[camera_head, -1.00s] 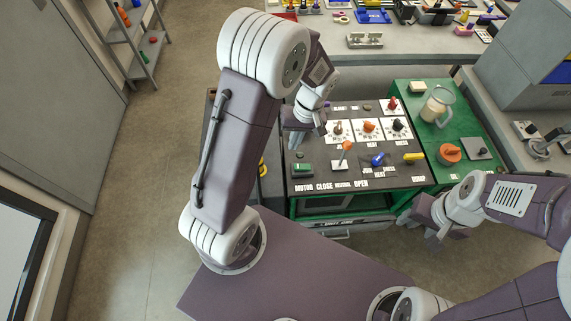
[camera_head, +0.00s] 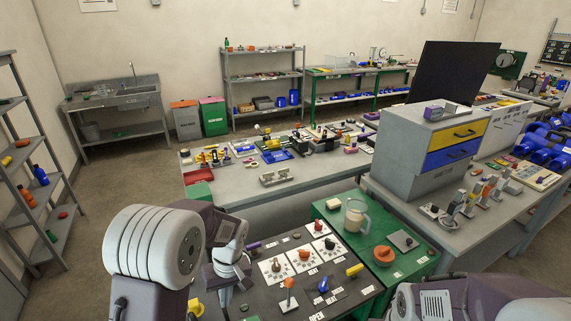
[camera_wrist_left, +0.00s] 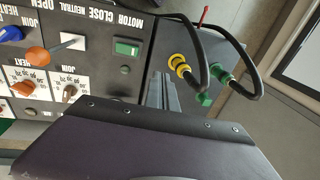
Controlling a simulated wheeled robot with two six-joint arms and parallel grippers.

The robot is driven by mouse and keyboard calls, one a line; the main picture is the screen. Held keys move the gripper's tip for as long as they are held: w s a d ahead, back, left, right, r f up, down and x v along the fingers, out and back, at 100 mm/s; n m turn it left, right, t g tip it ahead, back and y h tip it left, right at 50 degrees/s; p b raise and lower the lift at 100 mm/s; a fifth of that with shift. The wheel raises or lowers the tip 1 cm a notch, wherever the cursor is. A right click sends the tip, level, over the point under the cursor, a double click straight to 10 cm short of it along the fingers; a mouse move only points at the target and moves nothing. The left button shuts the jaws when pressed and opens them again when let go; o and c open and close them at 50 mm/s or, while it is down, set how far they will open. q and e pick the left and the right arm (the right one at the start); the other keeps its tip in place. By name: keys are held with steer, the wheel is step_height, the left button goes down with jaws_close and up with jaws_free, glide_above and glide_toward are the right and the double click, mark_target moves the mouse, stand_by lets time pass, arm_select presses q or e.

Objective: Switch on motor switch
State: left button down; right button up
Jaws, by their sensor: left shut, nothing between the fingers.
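The motor switch (camera_wrist_left: 127,47) is a green rocker in a dark green housing beside the word MOTOR on the dark control panel (camera_wrist_left: 105,78). In the head view only a sliver of green shows at the bottom edge. My left gripper (camera_wrist_left: 162,88) is shut and empty. In the wrist view its fingers lie close beside the panel's edge, to the right of and below the switch in the picture. I cannot tell its height above the panel. In the head view my left gripper (camera_head: 226,298) hangs at the panel's left side. My right gripper is out of view.
An orange-tipped lever (camera_wrist_left: 38,56) and the heat and join dials (camera_wrist_left: 69,92) sit close by on the panel. Yellow (camera_wrist_left: 181,68) and green (camera_wrist_left: 221,75) connectors with black cables stand beside it. A green table (camera_head: 330,212) with a jug adjoins the panel.

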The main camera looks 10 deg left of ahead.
arm_select(q)
steer(key=s+d+r+m+t+h, duration=0.1)
steer(key=s+d+m+h, duration=0.1)
steer(key=s+m, duration=0.4)
steer(key=s+d, duration=0.1)
steer(key=s, duration=0.3)
steer(key=shift+s+t, duration=0.25)
steer(key=shift+t, duration=0.15)
steer(key=shift+s+a+r, duration=0.1)
steer(key=shift+s, duration=0.1)
